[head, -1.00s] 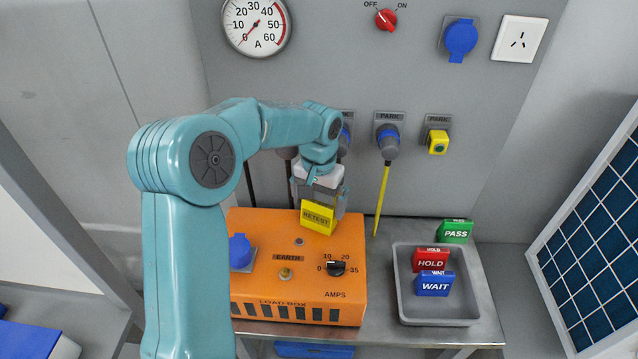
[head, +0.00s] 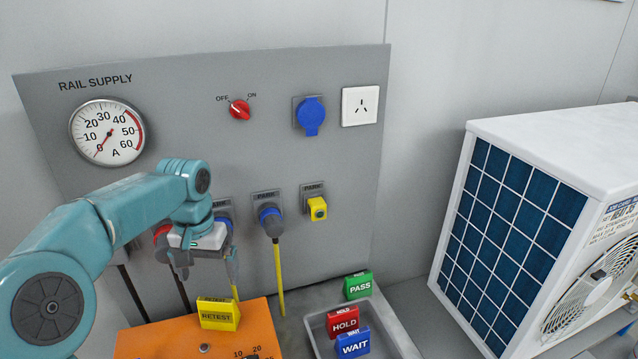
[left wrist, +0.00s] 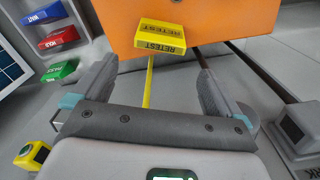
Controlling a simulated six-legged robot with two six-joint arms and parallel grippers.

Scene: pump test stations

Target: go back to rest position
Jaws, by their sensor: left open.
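My left gripper (head: 204,268) is open and empty, raised in front of the grey panel. The yellow RETEST block (head: 219,314) stands on the far edge of the orange load box (head: 162,341), below and apart from the gripper. In the left wrist view the RETEST block (left wrist: 161,37) shows beyond the open fingers (left wrist: 152,88), on the orange box (left wrist: 222,22). My right gripper does not show in either view.
A grey tray (head: 398,335) holds the red HOLD (head: 343,321) and blue WAIT (head: 353,343) blocks. The green PASS block (head: 358,285) stands behind it. Parked plugs (head: 271,221) hang on the panel close to my gripper. A white unit (head: 560,145) stands at right.

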